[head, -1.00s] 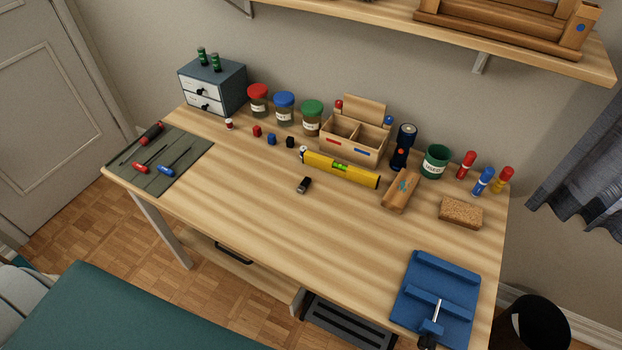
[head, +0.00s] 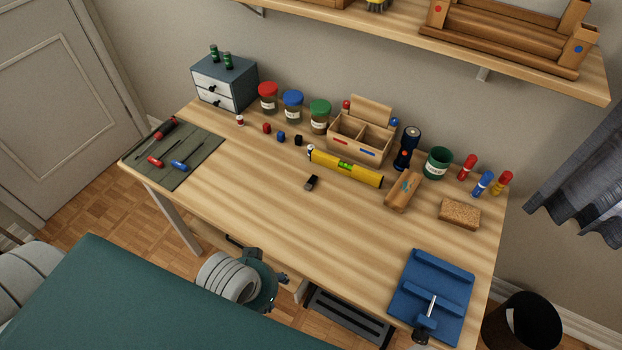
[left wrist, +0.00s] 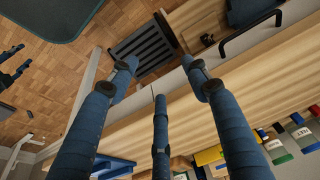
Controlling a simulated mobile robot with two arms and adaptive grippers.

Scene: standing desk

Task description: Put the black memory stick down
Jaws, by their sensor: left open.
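The black memory stick (head: 312,182) lies on the bare wood of the desk, in front of the yellow spirit level. My left gripper (head: 282,279) is at the desk's front edge in the head view, low and well apart from the stick. Its blue fingers (left wrist: 158,76) are spread open with nothing between them in the left wrist view. I cannot make out the stick in the left wrist view. My right gripper is out of view.
The spirit level (head: 345,168), wooden organiser (head: 357,148) and jars stand behind the stick. Small red, blue and black pieces (head: 281,136) lie to its back left. The desk's middle is clear.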

